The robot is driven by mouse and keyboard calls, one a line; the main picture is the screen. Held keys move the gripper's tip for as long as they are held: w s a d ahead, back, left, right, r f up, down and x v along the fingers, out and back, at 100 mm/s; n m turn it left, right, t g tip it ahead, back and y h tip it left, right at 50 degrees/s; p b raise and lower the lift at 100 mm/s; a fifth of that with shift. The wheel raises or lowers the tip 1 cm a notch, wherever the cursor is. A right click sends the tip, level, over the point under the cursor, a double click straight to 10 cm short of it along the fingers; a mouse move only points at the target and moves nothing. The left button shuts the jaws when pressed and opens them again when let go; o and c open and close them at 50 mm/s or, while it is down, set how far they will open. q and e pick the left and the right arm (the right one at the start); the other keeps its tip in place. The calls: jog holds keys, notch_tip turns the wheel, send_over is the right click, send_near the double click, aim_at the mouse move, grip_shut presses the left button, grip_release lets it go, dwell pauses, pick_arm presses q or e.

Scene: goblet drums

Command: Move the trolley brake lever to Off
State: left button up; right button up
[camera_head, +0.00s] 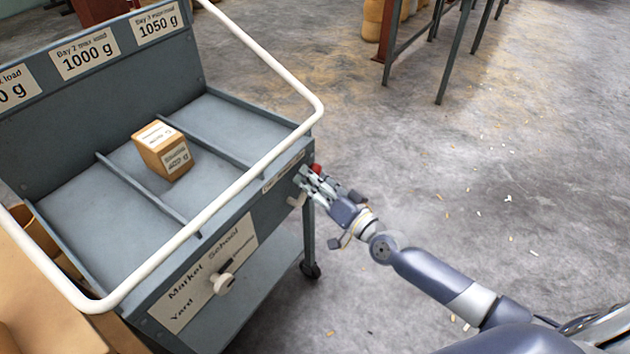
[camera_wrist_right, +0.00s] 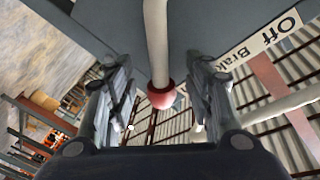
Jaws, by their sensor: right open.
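The trolley (camera_head: 190,235) is a blue-grey cart with a white push rail. The brake lever's red knob (camera_head: 316,168) shows at its right front corner, beside a small label strip (camera_head: 283,172). In the right wrist view the red knob (camera_wrist_right: 161,97) sits at the end of a pale rod (camera_wrist_right: 156,45), between the two fingers of my right gripper (camera_wrist_right: 160,100). The fingers are open, with gaps on both sides of the knob. A label reading "Off" and "Brak" (camera_wrist_right: 262,40) is to the right. In the head view my right gripper (camera_head: 308,182) covers part of the lever. My left gripper is not seen.
The white rail (camera_head: 290,80) runs above the trolley's front edge. A small box (camera_head: 163,148) sits in the middle bay. A pale knob (camera_head: 222,283) sticks out by the "Market School Yard" sign (camera_head: 195,280). The floor right of the trolley is mostly open. Cartons (camera_head: 50,310) stand at lower left.

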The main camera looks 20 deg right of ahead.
jog(key=shift+c, duration=0.6)
grip_shut()
